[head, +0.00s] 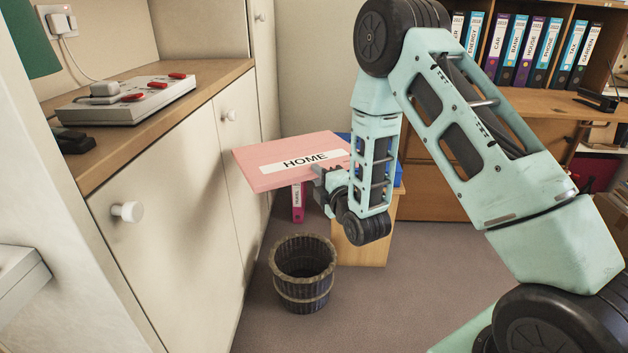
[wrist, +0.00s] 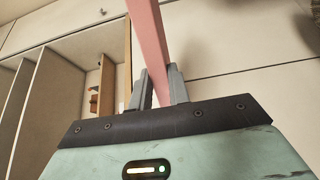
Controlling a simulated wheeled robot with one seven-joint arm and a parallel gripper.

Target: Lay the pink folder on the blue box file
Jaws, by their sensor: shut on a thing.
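The pink folder (head: 270,173), labelled HOME, is held roughly flat in the air in the head view. My gripper (head: 322,178) is shut on its near right edge. In the wrist view the folder (wrist: 146,40) shows edge-on as a pink strip between the two fingers of my gripper (wrist: 157,88). The blue box file (head: 398,174) shows behind my arm, on top of a light wooden stand. My forearm and the folder hide most of it. I cannot tell how much of the folder, if any, is above the box file.
A wooden bucket (head: 302,272) stands on the floor below the folder. A magenta file (head: 297,203) stands upright under the folder. White cabinets with a wooden top (head: 210,85) run along the left. A shelf of binders (head: 520,50) is at the back right. Open carpet lies between.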

